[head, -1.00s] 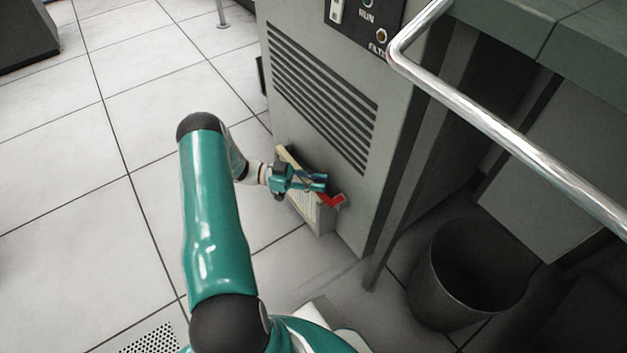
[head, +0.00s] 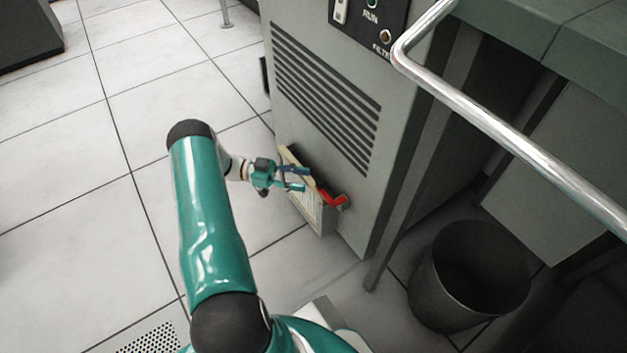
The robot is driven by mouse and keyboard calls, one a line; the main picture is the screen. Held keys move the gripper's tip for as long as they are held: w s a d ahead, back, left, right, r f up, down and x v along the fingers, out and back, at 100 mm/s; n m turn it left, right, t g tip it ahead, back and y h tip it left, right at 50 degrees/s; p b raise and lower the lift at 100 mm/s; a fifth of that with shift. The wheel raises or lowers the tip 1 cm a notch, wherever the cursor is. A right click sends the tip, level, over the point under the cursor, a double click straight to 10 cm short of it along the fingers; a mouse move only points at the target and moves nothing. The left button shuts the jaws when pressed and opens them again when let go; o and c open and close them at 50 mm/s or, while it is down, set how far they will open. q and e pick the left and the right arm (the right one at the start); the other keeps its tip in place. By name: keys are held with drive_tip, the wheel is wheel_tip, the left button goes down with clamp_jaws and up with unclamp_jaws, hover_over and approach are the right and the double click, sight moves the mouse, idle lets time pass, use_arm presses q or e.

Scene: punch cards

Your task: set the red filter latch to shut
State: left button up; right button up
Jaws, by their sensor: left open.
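The red filter latch (head: 332,198) is a small bent red lever low on the front of the grey cabinet, at the right side of a pale filter panel (head: 306,205). My left gripper (head: 307,179) is open, with its two fingers pointing right, just left of the latch and in front of the panel. The fingers look empty, and a small gap shows between them and the latch. The gripper hides part of the panel. My right gripper is not in view.
The grey cabinet (head: 390,125) has a louvred vent above the panel and a dark control plate (head: 368,22) at its top. A chrome rail (head: 510,140) crosses the upper right. A dark bin (head: 468,275) stands at the lower right.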

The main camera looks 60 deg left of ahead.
use_arm(q)
drive_tip(key=v, duration=0.6)
drive_tip(key=shift+s, duration=0.15)
